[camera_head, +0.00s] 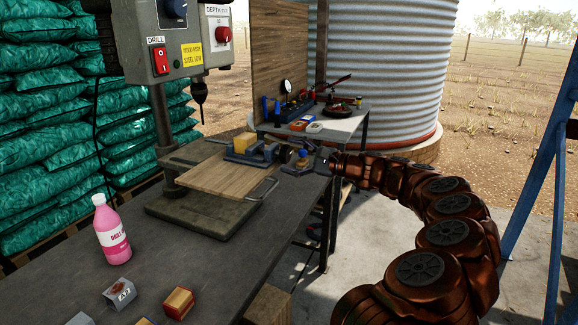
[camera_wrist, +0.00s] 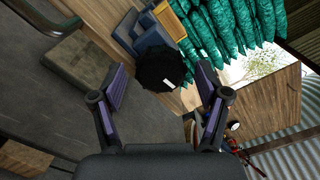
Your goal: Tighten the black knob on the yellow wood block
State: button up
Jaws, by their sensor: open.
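The yellow wood block (camera_head: 245,142) sits in a blue-grey vise (camera_head: 240,157) on the drill press's wooden board. The block's edge also shows in the wrist view (camera_wrist: 172,22), beyond the blue vise body (camera_wrist: 150,38). The black knob (camera_wrist: 160,68) appears at the near end of the vise, facing the wrist camera, with a small white mark on it. In the head view the knob is small and partly lost near my gripper (camera_head: 298,156). In the wrist view my gripper (camera_wrist: 162,82) is open, one finger on each side of the knob, with visible gaps.
The drill press head (camera_head: 175,50) hangs above the board (camera_head: 222,180), which has metal handles. A pink bottle (camera_head: 110,232) and small blocks (camera_head: 178,302) stand on the near bench. A side table (camera_head: 340,125) with tools stands behind. Green sacks (camera_head: 50,120) are stacked left.

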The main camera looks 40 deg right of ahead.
jog(key=shift+f+n+b, duration=0.2)
jog(key=shift+n+b, duration=2.1)
jog(key=shift+b, duration=1.45)
jog(key=n+b, duration=0.5)
jog(key=b, duration=0.3)
jog(key=shift+n, duration=0.3)
jog(key=n+b, duration=0.4)
jog(key=b, duration=0.1)
jog(key=shift+d+r, duration=0.1)
jog(key=shift+n+b, duration=0.35)
jog(key=shift+n, duration=0.15)
jog(key=shift+r+n+b, duration=0.15)
jog(key=shift+n+b, duration=0.8)
jog(key=shift+n, duration=1.05)
jog(key=c, duration=1.3)
